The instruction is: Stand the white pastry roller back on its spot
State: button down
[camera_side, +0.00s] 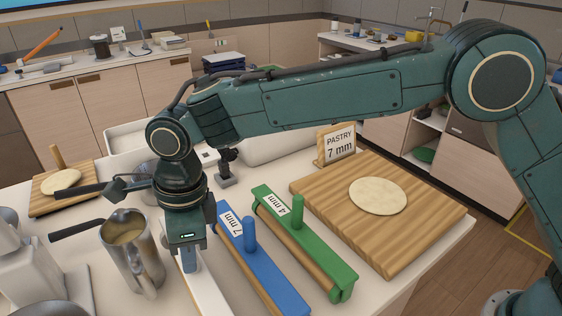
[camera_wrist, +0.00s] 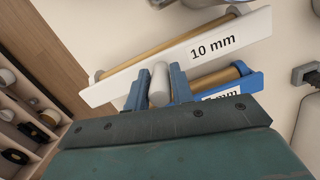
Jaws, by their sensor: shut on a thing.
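The white pastry roller (camera_wrist: 228,47) carries a 10 mm label and has a wooden rod along its side. In the side view its white body (camera_side: 207,292) shows under my gripper (camera_side: 188,258), partly cut off by the bottom edge. In the wrist view the fingers of my gripper (camera_wrist: 159,88) are shut on its upright white handle (camera_wrist: 158,74). I cannot tell whether its underside touches the counter. The blue roller (camera_side: 262,268), marked 7 mm, lies just to its right. The green roller (camera_side: 320,252), marked 4 mm, lies beyond the blue one.
A wooden board (camera_side: 420,215) with flat dough (camera_side: 378,196) and a "PASTRY 7 mm" sign (camera_side: 338,145) is at right. A metal jug (camera_side: 128,250) stands close left of my gripper. A smaller board (camera_side: 45,206) with dough is far left.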

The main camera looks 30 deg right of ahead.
jog(key=shift+f, duration=0.75)
dwell(0.4)
jog(key=c, duration=1.1)
grip_release()
jog(key=shift+f, duration=0.1)
jog(key=shift+r, duration=0.2)
jog(key=shift+s+d+r, duration=0.1)
jog(key=shift+d+r, duration=0.05)
jog(key=shift+r, duration=1.15)
jog(key=shift+w+d+r, duration=0.1)
jog(key=shift+d+r, duration=0.1)
jog(key=shift+r, duration=1.05)
jog(key=shift+s+d+r, duration=0.1)
jog(key=shift+d+r, duration=0.05)
jog(key=shift+r, duration=1.15)
